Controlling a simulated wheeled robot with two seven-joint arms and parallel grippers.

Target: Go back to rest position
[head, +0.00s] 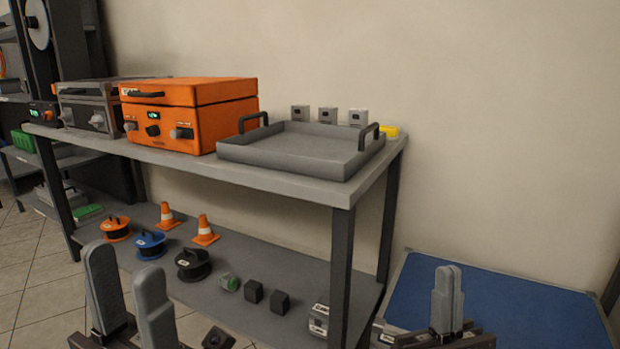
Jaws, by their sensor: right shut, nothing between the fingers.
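My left gripper (128,296) shows at the bottom left of the head view. Its two grey fingers stand upright and apart, with nothing between them. My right gripper (447,295) shows at the bottom right. Its two fingers are together, with nothing held. Both grippers appear in front of the shelf bench, the left over its lower shelf and the right over a blue surface. Neither is seen touching anything.
A grey bench (285,189) carries an orange box device (185,110), a grey handled tray (290,160) and several small grey boxes. Its lower shelf (262,265) holds cable reels, two traffic cones (204,231) and small blocks. A blue surface (500,297) lies at right.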

